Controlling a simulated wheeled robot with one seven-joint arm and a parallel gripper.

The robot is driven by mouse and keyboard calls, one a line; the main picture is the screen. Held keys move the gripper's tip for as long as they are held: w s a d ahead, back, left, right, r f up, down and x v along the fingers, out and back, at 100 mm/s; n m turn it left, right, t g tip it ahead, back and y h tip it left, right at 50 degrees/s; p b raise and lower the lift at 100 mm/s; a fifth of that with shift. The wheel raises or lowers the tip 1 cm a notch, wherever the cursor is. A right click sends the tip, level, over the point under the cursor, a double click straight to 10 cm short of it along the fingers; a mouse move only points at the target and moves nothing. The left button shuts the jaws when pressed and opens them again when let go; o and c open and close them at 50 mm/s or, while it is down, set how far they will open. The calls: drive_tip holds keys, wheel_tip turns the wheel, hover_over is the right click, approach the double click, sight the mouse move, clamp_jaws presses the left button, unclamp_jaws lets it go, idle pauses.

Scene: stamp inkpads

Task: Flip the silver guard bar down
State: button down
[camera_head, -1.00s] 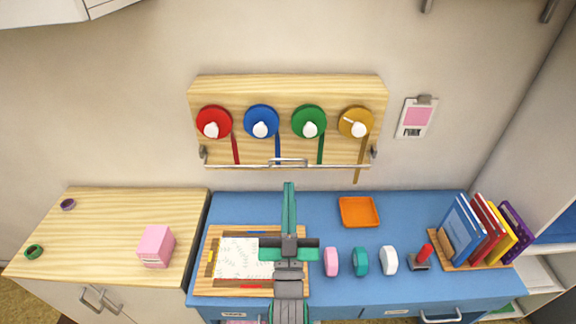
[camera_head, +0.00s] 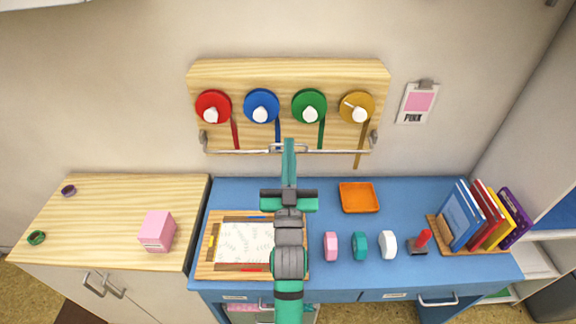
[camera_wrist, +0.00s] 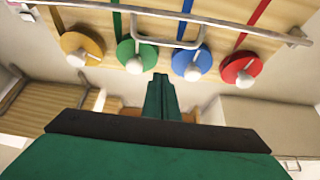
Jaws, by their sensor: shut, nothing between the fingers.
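The silver guard bar (camera_head: 235,152) runs level across the lower part of the wooden wall board (camera_head: 288,70), below the colored discs, over their hanging strips. Brackets hold both its ends, and a loop handle (camera_head: 302,148) is at its middle. In the wrist view the bar (camera_wrist: 95,8) crosses the top, with its loop (camera_wrist: 137,30) near the center. My gripper (camera_head: 289,146) is shut and empty. Its tips overlap the loop in the head view. In the wrist view the gripper (camera_wrist: 162,82) shows below the loop, with a visible gap in the picture. I cannot tell contact.
Red (camera_head: 212,104), blue (camera_head: 260,104), green (camera_head: 309,104) and yellow (camera_head: 356,106) discs with white knobs sit above the bar. Below are a blue desk (camera_head: 415,195), an orange tray (camera_head: 375,197), a book rack (camera_head: 478,248) and a pink box (camera_head: 158,232).

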drive_tip(key=shift+w+f, duration=1.3)
drive_tip(key=shift+w, duration=0.3)
drive_tip(key=shift+f+t, duration=0.3)
drive_tip(key=shift+t, duration=0.1)
